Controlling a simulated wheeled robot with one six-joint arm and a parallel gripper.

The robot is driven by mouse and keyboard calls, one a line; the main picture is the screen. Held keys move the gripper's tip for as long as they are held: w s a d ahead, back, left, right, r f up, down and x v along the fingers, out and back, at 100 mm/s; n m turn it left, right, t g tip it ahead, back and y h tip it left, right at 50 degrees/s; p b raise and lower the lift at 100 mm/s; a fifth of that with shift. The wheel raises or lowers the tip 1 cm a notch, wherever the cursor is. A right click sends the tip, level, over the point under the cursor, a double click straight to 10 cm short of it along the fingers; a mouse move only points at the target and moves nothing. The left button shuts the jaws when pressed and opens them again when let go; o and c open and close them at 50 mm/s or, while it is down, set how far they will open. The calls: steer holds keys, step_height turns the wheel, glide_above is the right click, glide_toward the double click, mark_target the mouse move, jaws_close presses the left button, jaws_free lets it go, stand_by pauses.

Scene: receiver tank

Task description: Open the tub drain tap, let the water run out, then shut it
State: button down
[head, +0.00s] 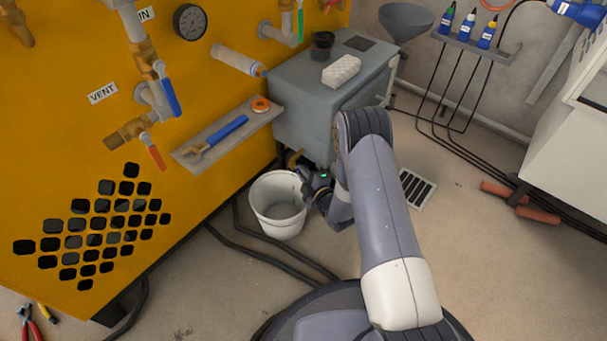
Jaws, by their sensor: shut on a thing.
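The grey tub (300,125) stands against the yellow machine. Low on its front, the brass-coloured drain tap (292,157) shows in part above the bucket. My gripper (308,178) is at the tap, just below the tub's lower edge, and is shut on it. My wrist and the gripper hide the tap's handle, so I cannot tell how far it is turned. A white bucket (277,208) stands on the floor under the tap, to the left of my gripper. I can make out no water stream.
A shelf (190,157) with a blue-handled wrench (218,137) and an orange tape roll (260,104) juts from the machine. Dark hoses (262,256) run along the floor by the bucket. A floor grate (416,189) lies right of my arm.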

steer(key=m+g, duration=0.1)
steer(key=m, duration=0.1)
steer(key=m+g, duration=0.2)
steer(key=m, duration=0.1)
steer(key=shift+w+d+r+y, duration=0.1)
steer(key=shift+w+r+y, duration=0.1)
steer(key=shift+y, duration=0.2)
stand_by(0.5)
steer(key=c, duration=1.5)
jaws_free()
steer(key=p+v, duration=0.4)
steer(key=v, duration=0.7)
